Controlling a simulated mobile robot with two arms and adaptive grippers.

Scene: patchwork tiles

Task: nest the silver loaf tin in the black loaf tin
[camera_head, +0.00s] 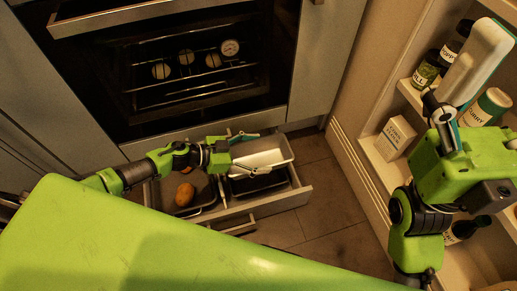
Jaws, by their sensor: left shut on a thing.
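The silver loaf tin (263,155) is in my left gripper (236,152), which is shut on its left end. It hangs tilted above the open drawer. The black loaf tin (278,181) is in the right part of the drawer, below the silver tin. The silver tin and my gripper hide part of it; the two look apart, but I cannot be sure. My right gripper (446,116) is at the right, in front of the shelves, far from both tins. I cannot tell how its fingers stand.
The open drawer (283,200) is under the oven (190,70). A dark tray (207,193) in its left part holds a brown, potato-like thing (185,194). Shelves at the right hold jars (427,70), a box (396,137) and a long white thing (478,60). The tiled floor (335,215) is clear.

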